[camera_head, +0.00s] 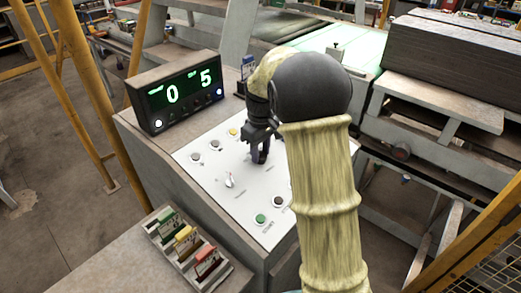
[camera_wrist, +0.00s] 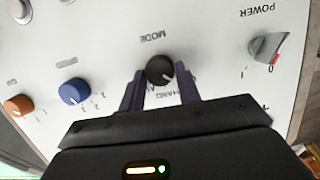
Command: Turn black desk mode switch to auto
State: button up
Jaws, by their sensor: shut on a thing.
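The black mode switch (camera_wrist: 160,70) is a round knob on the white panel, under the upside-down label MODE in the wrist view. Its white pointer mark faces the lower right of that view. My gripper (camera_wrist: 160,88) has one finger on each side of the knob and is shut on it. In the head view my gripper (camera_head: 260,152) reaches down to the panel, and its fingers hide the knob there. Part of the lettering below the knob is covered by the fingers, so the position labels are only partly readable.
The panel (camera_head: 213,177) also carries a grey power switch (camera_wrist: 268,48), a blue knob (camera_wrist: 73,91), an orange knob (camera_wrist: 18,105) and several buttons. A tray of coloured tags (camera_head: 187,247) lies in front.

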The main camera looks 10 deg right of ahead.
jog(key=shift+r, duration=0.1)
jog(key=m+p, duration=0.1)
jog(key=m, duration=0.1)
jog(key=m+y+p, duration=0.1)
jog(key=m+p, duration=0.1)
jog(key=shift+w+d, duration=0.1)
jog(key=shift+d, duration=0.1)
jog(key=m+p, duration=0.1)
jog(key=m, duration=0.1)
jog(key=m+y, duration=0.1)
jog(key=m, duration=0.2)
jog(key=shift+d+m+y+p, duration=0.15)
jog(key=shift+m+y+p, duration=0.15)
jog(key=shift+p, duration=0.05)
jog(key=m+y, duration=0.1)
jog(key=m, duration=0.3)
jog(key=shift+d+p, duration=0.2)
jog(key=shift+p, duration=0.2)
jog(key=m+t, duration=0.1)
jog(key=m, duration=0.4)
jog(key=shift+y, duration=0.4)
jog(key=shift+m, duration=0.4)
jog(key=o, duration=1)
jog(key=shift+s+f, duration=0.2)
